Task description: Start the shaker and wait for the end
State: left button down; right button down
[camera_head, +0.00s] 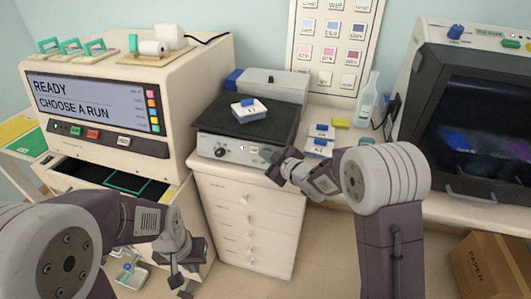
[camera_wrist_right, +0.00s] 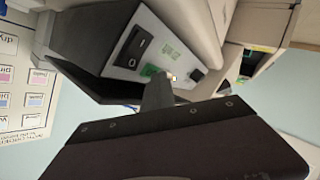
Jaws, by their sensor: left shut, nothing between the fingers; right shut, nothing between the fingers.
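The shaker (camera_head: 225,128) stands on the drawer cabinet, with a dark flat platform and a pale front panel with a round knob (camera_head: 221,152). My right gripper (camera_head: 273,170) is shut and empty by the right part of the front panel. My left gripper (camera_head: 184,284) is shut and empty, low at the front left.
A large machine (camera_head: 130,75) at left reads "READY CHOOSE A RUN", with an open drawer below. Small white boxes (camera_head: 320,131) and a bottle (camera_head: 367,102) stand right of the shaker. A dark-windowed cabinet (camera_head: 470,110) stands at right, a cardboard box (camera_head: 490,268) below.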

jog(key=shift+s, duration=0.15)
jog(key=shift+s+a+r, duration=0.2)
jog(key=shift+s+r, duration=0.1)
jog(key=shift+s, duration=0.25)
